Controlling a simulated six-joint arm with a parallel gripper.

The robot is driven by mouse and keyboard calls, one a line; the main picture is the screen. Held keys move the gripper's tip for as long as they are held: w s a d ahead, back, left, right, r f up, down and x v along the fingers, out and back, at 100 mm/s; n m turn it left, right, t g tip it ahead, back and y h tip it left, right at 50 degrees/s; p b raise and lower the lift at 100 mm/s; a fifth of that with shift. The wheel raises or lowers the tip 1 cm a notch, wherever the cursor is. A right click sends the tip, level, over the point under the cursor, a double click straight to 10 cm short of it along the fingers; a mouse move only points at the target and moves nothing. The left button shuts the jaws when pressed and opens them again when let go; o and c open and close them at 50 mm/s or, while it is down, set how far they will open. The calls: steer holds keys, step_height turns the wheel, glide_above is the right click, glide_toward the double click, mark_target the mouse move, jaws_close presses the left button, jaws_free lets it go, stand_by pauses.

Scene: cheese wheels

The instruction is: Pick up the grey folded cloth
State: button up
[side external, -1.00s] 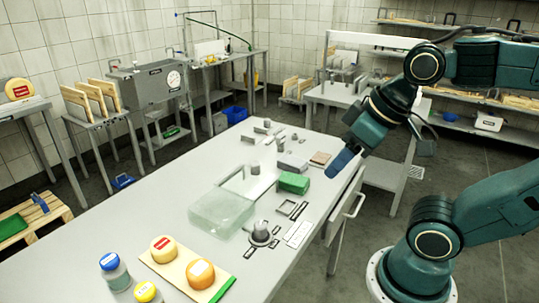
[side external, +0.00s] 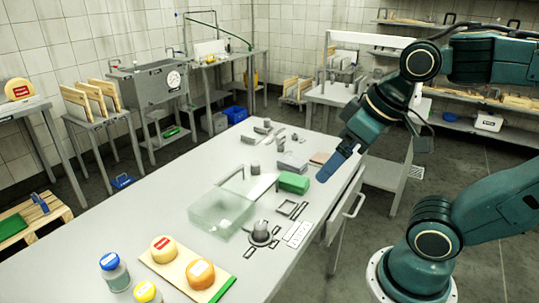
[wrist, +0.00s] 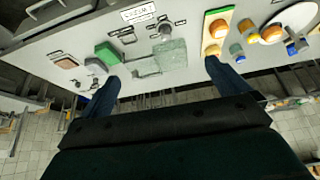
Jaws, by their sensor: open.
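A flat grey piece that looks like the folded cloth (side external: 292,162) lies on the table just behind a green block (side external: 294,183). In the wrist view the grey piece (wrist: 95,66) lies beside the green block (wrist: 108,53), left of centre. My gripper (side external: 325,178) is above the table's right edge, to the right of the green block and the cloth, apart from both. In the wrist view its two blue fingers (wrist: 167,84) are spread wide with nothing held between them. The cloth's folds are too small to make out.
A brown flat piece (side external: 320,158) lies right of the cloth. A clear glass-like box (side external: 220,211), small metal parts and a knobbed piece (side external: 261,233) stand nearer the front. A board (side external: 186,270) holds two cheese wheels, with jars beside it. The table's left side is clear.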

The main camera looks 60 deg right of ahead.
steer(key=w+d+r+m+g, duration=0.25)
steer(key=w+d+m, duration=0.25)
steer(key=w, duration=0.4)
steer(key=m+g, duration=0.3)
steer(key=m, duration=1.1)
glide_above(292, 161)
step_height(292, 161, down, 14)
steer(key=f, duration=0.1)
steer(key=shift+d, duration=0.2)
steer(key=shift+f, duration=0.1)
steer(key=shift+f, duration=4.25)
steer(key=shift+f, duration=0.15)
steer(key=shift+a+f, duration=0.2)
steer(key=shift+f, duration=2.25)
